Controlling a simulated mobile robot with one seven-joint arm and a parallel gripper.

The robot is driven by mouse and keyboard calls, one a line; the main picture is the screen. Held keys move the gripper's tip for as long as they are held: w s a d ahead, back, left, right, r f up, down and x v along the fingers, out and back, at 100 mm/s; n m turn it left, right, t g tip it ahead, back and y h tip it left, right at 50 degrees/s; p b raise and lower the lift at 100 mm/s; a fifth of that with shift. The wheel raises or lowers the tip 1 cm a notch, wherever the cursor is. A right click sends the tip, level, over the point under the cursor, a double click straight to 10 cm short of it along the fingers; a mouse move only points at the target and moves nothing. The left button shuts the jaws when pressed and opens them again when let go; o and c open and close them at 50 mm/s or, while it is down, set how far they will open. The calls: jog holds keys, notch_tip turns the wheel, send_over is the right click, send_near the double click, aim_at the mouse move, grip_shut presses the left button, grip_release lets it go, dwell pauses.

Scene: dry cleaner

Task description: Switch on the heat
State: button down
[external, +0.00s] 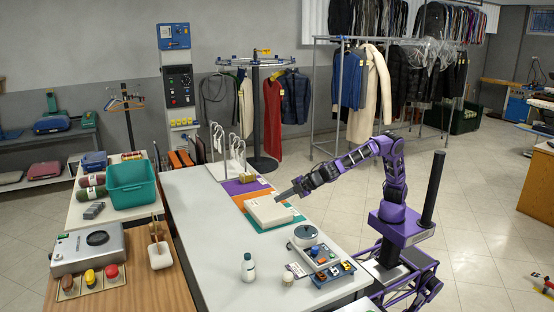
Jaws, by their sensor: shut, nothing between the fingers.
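My purple arm reaches left over the white table (210,240). My gripper (284,194) is shut and empty, pointing left above a white flat box (268,211) on coloured mats; I cannot tell if it touches the box. No control is clearly readable as the heat switch. A black wall panel with knobs (179,86) is at the back.
A white bottle (248,267) and small jar (288,279) stand near the table's front. A teal basket (132,183) and a white rack (228,158) stand farther back. The table's left middle is clear.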

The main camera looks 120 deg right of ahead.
jog(key=s+a+f+n+g+y, duration=0.25)
jog(key=s+f+n+g, duration=0.35)
jog(key=f, duration=0.5)
jog(key=n+g+y+b, duration=0.1)
jog(key=n+g+y, duration=0.3)
jog(key=n+y, duration=0.1)
send_over(324, 258)
jog(key=w, duration=0.2)
notch_tip(324, 258, down, 4)
jog(key=shift+a+h, duration=0.15)
jog(key=shift+h, duration=0.1)
jog(key=shift+f, duration=0.1)
jog(key=f+b, duration=0.1)
jog(key=f, duration=0.3)
jog(key=s+f+b, duration=0.1)
jog(key=f, duration=0.4)
jog(key=f+b, duration=0.1)
jog(key=f, duration=0.3)
jog(key=shift+s+f, duration=0.35)
jog(key=shift+f, duration=0.05)
jog(key=shift+s+f, duration=0.1)
jog(key=shift+f, duration=0.1)
